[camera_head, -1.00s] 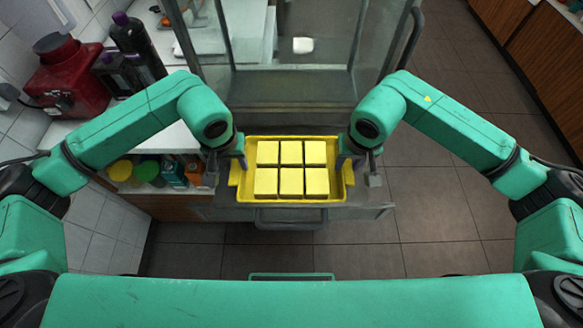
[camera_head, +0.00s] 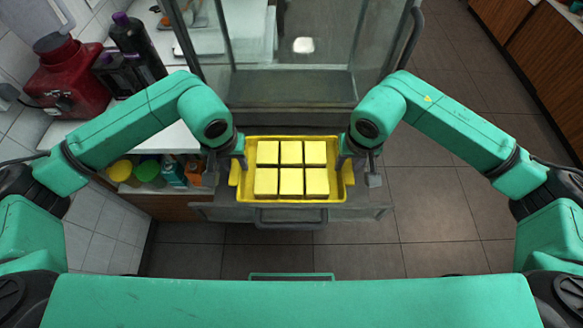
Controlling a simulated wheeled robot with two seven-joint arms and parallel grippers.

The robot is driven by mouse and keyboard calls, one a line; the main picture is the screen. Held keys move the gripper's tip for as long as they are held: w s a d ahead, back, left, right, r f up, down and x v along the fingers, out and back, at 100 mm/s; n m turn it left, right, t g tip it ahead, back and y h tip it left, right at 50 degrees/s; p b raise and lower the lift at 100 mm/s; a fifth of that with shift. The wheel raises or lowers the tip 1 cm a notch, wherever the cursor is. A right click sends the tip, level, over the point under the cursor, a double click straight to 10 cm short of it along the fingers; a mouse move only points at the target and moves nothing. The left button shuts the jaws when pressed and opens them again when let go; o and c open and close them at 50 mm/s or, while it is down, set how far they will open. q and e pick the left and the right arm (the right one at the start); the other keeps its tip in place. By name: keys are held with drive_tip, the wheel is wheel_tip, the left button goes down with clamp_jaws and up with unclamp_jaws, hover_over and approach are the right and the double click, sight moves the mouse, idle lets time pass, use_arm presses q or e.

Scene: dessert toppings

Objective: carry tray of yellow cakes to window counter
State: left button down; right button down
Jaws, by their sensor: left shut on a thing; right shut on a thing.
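A yellow tray (camera_head: 290,201) holds several square yellow cakes (camera_head: 291,168) laid out in two rows. It is in the middle of the head view, in front of my body. My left gripper (camera_head: 238,165) is shut on the tray's left end. My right gripper (camera_head: 345,163) is shut on its right end. The tray looks level. The fingertips are partly hidden by the wrists and the tray rim. I cannot pick out a window counter for certain.
A glass-sided cabinet (camera_head: 292,88) stands directly beyond the tray, its lower part reaching under it. A counter at left (camera_head: 175,138) carries a red machine (camera_head: 68,75) and dark bottles (camera_head: 138,45). Jars (camera_head: 148,172) sit below. Tiled floor (camera_head: 440,200) is clear on the right.

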use_arm(q)
drive_tip(key=shift+r, duration=0.15)
use_arm(e)
drive_tip(key=shift+r, duration=0.15)
